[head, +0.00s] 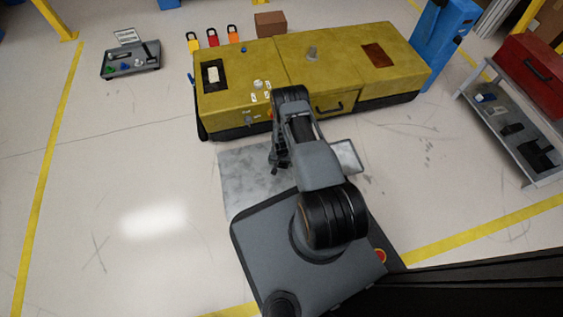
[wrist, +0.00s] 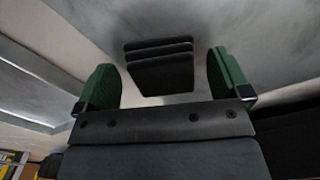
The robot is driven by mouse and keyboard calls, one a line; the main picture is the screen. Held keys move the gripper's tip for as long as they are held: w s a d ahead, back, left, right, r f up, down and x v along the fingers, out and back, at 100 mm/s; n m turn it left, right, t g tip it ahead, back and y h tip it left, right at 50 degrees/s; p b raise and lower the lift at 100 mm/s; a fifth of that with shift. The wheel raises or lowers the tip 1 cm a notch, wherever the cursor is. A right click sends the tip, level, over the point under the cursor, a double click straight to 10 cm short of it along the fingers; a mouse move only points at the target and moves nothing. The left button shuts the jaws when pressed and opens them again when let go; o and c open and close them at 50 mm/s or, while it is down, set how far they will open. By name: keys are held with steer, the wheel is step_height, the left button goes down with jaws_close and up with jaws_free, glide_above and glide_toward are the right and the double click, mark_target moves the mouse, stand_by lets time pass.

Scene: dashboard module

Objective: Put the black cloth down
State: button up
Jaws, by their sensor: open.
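The black cloth (wrist: 158,66) shows in the wrist view as a dark folded stack with several layers, lying on a grey metal surface (wrist: 255,35). My gripper (wrist: 163,82) has its two green-padded fingers spread wide, one on either side of the cloth, with visible gaps between pads and cloth. In the head view my gripper (head: 279,163) points down over the grey metal plate (head: 240,180) in front of the yellow console. I cannot make out the cloth there; my arm covers part of the plate.
The yellow console (head: 245,65) stands just beyond the plate, with a drawer handle facing me. A grey tray (head: 130,62) with small parts lies on the floor at far left. A shelf cart (head: 515,125) with a red toolbox (head: 535,70) stands right. The left floor is clear.

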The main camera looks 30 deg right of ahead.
steer(key=w+a+r+n+t+p, duration=0.1)
steer(key=a+r+n+p, duration=0.1)
steer(key=r, duration=1.9)
steer(key=w+a+r+n+p, duration=0.1)
steer(key=a+r+p, duration=0.15)
steer(key=r, duration=1.75)
steer(key=s+a+r+n, duration=0.2)
steer(key=s+r, duration=0.6)
steer(key=r, duration=0.1)
steer(key=s+a+r+n+t, duration=0.1)
steer(key=s+a+r, duration=0.1)
steer(key=s+r, duration=0.7)
steer(key=shift+s+a+r+n+t, duration=0.15)
steer(key=shift+s+a+n+t, duration=0.15)
steer(key=shift+a+n, duration=0.1)
